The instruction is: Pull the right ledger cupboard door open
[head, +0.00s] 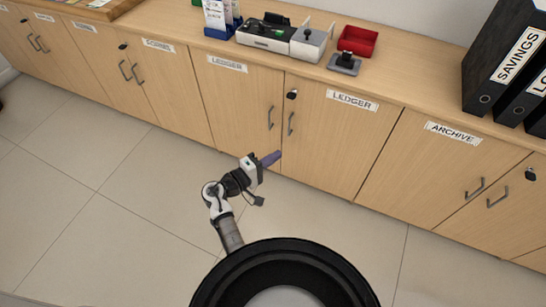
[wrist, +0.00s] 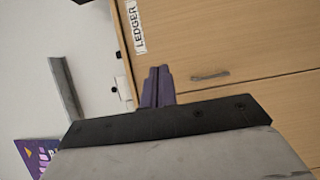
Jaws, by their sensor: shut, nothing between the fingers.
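The right ledger cupboard door (head: 325,145) is closed flush with its neighbours in the head view. Its upright grey handle (head: 290,123) is near its left edge, below a dark lock (head: 292,95) and beside the LEDGER label (head: 352,100). My gripper (head: 278,155), with purple fingers, is shut and empty. In the head view it appears low in front of the ledger doors. In the wrist view the shut fingers (wrist: 158,72) point at the cupboard front, with a handle (wrist: 210,76) to their right, apart from them, and a LEDGER label (wrist: 139,27) above.
The left ledger door (head: 235,105) and the archive door (head: 430,170) are closed on either side. The counter above holds a red tray (head: 358,40), a card machine (head: 265,35) and black binders (head: 505,55). The tiled floor (head: 110,200) in front is clear.

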